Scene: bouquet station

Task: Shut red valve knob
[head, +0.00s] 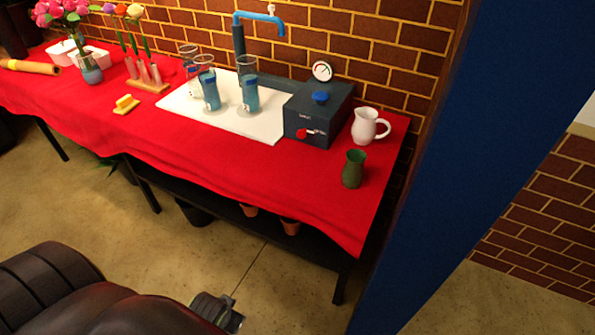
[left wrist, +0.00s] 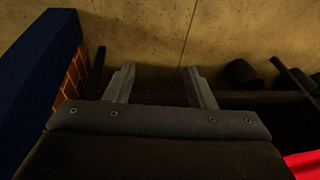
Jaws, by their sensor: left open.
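The red valve knob (head: 302,133) is on the front face of a dark blue box (head: 330,112) at the right part of the table. A blue knob (head: 320,97) and a round dial gauge (head: 322,71) are on top of this box. My left gripper (head: 228,318) is low at the bottom of the head view, in front of the table and well away from the knob. In the left wrist view its two fingers (left wrist: 160,86) are spread with nothing between them, above the floor. My right gripper is not in view.
The red-clothed table (head: 215,150) holds a white pitcher (head: 365,126) and a green vase (head: 353,169) right of the box. Glasses with blue liquid (head: 249,95) stand on a white board (head: 268,128) to its left. A blue column (head: 470,150) rises at the right.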

